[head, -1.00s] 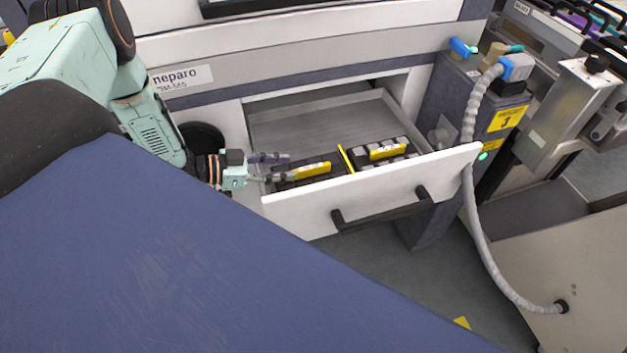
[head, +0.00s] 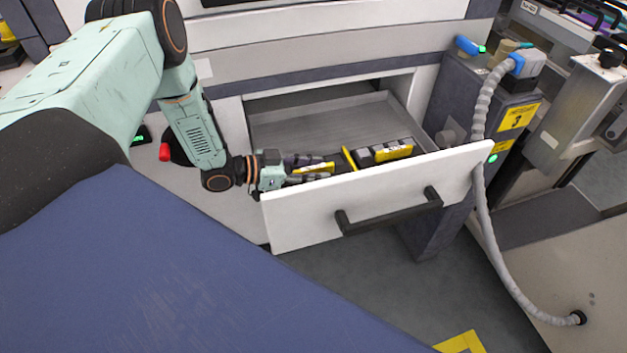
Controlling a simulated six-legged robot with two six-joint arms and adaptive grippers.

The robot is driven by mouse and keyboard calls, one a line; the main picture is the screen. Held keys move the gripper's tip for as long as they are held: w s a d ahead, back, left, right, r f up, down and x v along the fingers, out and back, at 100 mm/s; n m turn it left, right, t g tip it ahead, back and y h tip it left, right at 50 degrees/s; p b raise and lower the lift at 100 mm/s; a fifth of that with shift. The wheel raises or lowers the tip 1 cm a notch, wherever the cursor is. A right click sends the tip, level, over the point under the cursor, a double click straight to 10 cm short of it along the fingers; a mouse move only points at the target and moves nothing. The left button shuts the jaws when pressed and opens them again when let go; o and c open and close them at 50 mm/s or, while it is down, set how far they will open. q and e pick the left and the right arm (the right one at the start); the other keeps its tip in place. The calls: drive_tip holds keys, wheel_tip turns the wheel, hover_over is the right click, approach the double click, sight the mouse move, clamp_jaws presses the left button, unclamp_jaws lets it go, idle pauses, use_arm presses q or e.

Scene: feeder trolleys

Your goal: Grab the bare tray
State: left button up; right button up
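The drawer (head: 365,203) is pulled open, with a white front and a dark handle. In its left part lies a dark tray with a yellow grip (head: 316,168); this looks like the bare tray, though the drawer front hides most of it. To its right, past a yellow divider (head: 349,158), lies another tray with grey blocks and a yellow grip (head: 394,152). My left gripper (head: 322,169) reaches in from the left over the drawer's left side. Its fingers are apart, one on each side of the left yellow grip; contact cannot be told. My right gripper is out of view.
The drawer's rear floor (head: 330,122) is bare. A dark blue post (head: 440,185) with a grey corrugated hose (head: 478,200) stands close at the right. A blue surface (head: 190,270) fills the lower left. Grey floor is clear in front of the drawer.

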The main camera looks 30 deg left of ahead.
use_arm(q)
drive_tip(key=shift+r, duration=0.1)
clamp_jaws()
idle(0.5)
